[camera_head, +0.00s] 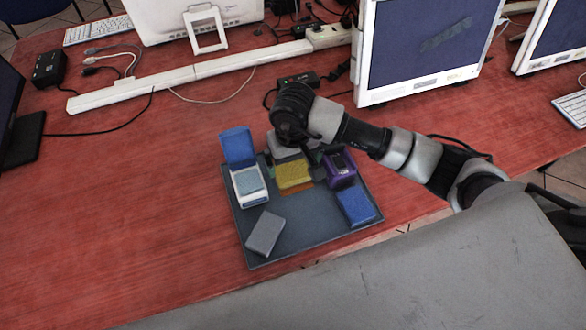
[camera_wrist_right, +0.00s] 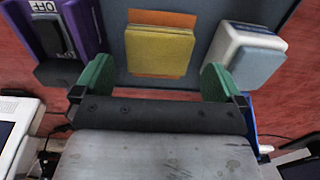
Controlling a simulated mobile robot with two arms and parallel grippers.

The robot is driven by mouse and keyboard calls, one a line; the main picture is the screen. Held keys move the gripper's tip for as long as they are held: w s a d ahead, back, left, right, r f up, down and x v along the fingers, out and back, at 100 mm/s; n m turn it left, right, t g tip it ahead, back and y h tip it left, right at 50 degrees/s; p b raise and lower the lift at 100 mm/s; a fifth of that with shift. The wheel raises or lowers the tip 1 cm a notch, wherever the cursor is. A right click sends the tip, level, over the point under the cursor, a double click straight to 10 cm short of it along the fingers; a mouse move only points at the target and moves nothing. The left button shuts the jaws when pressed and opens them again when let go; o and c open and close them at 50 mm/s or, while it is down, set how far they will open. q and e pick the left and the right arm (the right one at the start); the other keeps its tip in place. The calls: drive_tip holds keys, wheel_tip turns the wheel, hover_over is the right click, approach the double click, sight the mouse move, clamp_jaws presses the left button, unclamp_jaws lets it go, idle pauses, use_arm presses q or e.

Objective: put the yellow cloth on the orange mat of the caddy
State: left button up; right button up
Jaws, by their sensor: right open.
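The yellow cloth (camera_head: 293,173) lies flat on the orange mat (camera_head: 296,188) of the dark grey caddy (camera_head: 310,230). In the right wrist view the yellow cloth (camera_wrist_right: 160,48) covers most of the orange mat (camera_wrist_right: 162,18), with orange showing along its upper and lower edges. My right gripper (camera_head: 303,158) is over the far side of the caddy, by the cloth. In its wrist view the green fingers of my right gripper (camera_wrist_right: 157,76) are spread wide with nothing between them, and the cloth lies clear of both. My left gripper is out of view.
On the caddy are a white box with a light blue top (camera_head: 250,185), a grey block (camera_head: 265,233), a purple item (camera_head: 340,168) and a blue piece (camera_head: 357,207). A white power strip (camera_head: 190,75), cables and monitors (camera_head: 425,45) stand behind.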

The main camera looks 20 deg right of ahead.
sight(293, 174)
wheel_tip(293, 174, up, 7)
drive_tip(key=shift+r+b, duration=0.2)
drive_tip(key=shift+b, duration=0.2)
idle(0.4)
